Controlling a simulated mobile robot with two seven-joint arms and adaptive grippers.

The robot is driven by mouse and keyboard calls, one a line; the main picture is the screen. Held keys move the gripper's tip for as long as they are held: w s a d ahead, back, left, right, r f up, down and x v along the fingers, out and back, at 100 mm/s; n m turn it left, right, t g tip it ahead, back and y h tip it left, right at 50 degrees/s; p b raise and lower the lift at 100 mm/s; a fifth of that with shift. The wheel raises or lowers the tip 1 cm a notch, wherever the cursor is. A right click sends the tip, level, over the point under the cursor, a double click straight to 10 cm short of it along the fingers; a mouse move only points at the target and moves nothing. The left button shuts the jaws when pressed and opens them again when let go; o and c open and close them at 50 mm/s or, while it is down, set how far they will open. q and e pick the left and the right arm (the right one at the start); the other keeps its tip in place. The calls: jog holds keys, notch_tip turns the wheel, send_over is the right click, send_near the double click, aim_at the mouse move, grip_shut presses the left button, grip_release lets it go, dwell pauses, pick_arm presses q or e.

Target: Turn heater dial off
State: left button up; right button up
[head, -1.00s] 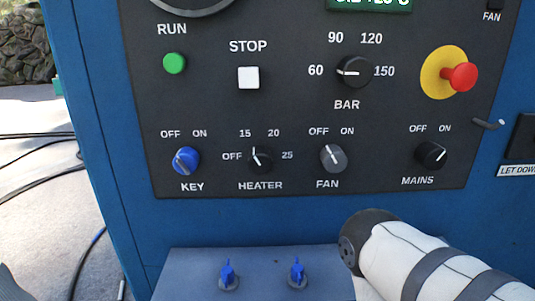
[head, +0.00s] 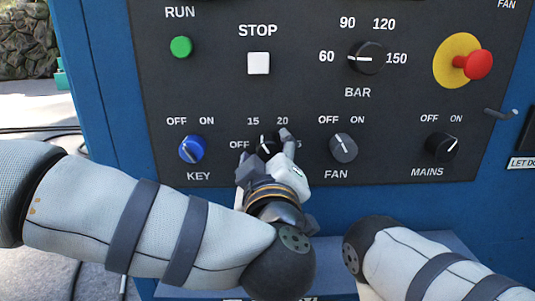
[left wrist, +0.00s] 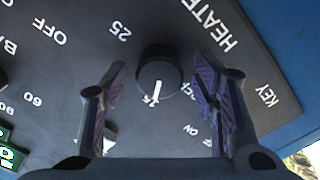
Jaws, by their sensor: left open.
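The heater dial (head: 265,143) is a black knob with a white pointer line, low on the dark control panel. In the left wrist view the dial (left wrist: 159,70) sits between my fingers, its pointer towards the 15 mark. My left gripper (head: 265,148) is in front of the dial, with one finger on each side. It is open in the left wrist view (left wrist: 160,80), with a gap between each finger and the knob. In the head view the gripper covers the HEATER label and part of the 25 mark. My right gripper is out of view; only its arm shows at lower right.
The blue key switch (head: 191,149) is left of the heater dial and the grey fan knob (head: 343,148) is close on its right. The mains knob (head: 442,148) and red emergency button (head: 474,64) are farther right. A blue ledge (head: 330,248) juts out below.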

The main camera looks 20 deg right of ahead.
pick_arm(q)
jog(key=shift+w+d, duration=0.1)
jog(key=shift+w, duration=0.25)
jog(key=shift+c, duration=0.5)
jog(key=c, duration=1.1)
jog(key=shift+o, duration=0.2)
jog(key=shift+s+r+n+p, duration=0.1)
jog(key=shift+r+n+p, duration=0.2)
jog(key=shift+n+p, duration=0.5)
jog(key=shift+n, duration=1)
jog(key=n+p, duration=0.1)
jog(key=n, duration=0.3)
jog(key=shift+f, duration=0.2)
jog(key=shift+n+p, duration=0.45)
jog(key=shift+n, duration=1.65)
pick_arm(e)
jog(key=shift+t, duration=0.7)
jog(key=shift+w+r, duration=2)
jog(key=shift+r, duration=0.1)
